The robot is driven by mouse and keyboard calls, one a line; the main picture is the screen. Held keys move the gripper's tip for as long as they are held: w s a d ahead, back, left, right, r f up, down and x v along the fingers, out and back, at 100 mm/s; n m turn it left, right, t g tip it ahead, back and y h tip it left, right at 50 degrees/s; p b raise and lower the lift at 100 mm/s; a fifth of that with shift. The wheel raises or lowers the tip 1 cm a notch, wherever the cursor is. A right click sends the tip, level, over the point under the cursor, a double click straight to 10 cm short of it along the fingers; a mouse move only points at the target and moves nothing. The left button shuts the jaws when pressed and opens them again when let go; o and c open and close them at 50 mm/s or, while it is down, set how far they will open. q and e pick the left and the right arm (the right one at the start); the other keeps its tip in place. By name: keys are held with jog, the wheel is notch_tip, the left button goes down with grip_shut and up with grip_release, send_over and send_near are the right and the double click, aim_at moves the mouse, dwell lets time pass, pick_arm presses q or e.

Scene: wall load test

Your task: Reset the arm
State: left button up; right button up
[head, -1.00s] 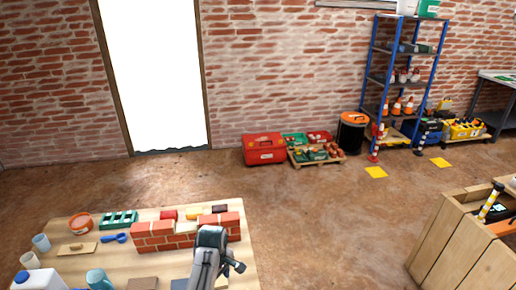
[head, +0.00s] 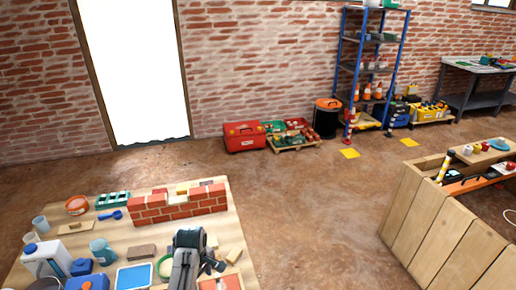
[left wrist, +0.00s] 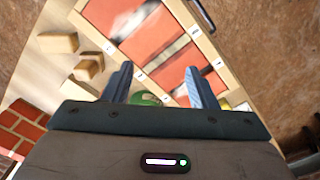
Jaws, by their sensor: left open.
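My left arm comes up from the bottom of the head view over the wooden table (head: 112,238). Its gripper (head: 216,264) is to the right of the arm link, over the table's near right part, apart from the small brick wall (head: 178,206). In the left wrist view the gripper (left wrist: 158,86) is open, with two blue-grey fingers apart and nothing visible between them. Beyond the fingers is a wooden-framed board with red panels (left wrist: 145,35). The brick wall (left wrist: 18,125) shows at the left edge. My right gripper is not in view.
Wood blocks (head: 234,255), a green ring (head: 165,268), a blue tray (head: 134,276), a teal mug (head: 103,251) and a white jug (head: 46,260) crowd the table. A wooden bench (head: 430,205) stands right. Floor (head: 310,225) between them is clear.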

pick_arm(q)
jog(key=s+a+f+m+t, duration=0.15)
jog(key=s+a+m, duration=0.45)
jog(key=s, duration=0.8)
jog(key=s+a+r+m+t, duration=0.1)
jog(key=s+a+r+m, duration=0.2)
jog(key=s, duration=0.4)
jog(key=s+a+r+m+t, duration=0.1)
jog(key=s+r+m, duration=0.35)
jog(key=s, duration=0.35)
notch_tip(320, 180, down, 28)
jog(key=a+f+n+g+y, duration=0.1)
jog(key=a, duration=0.1)
jog(key=s+a+f+g, duration=0.1)
jog(key=s+f, duration=1.6)
jog(key=f, duration=0.2)
jog(key=shift+s+a+f, duration=0.25)
jog(key=shift+s, duration=0.15)
jog(key=shift+g, duration=0.25)
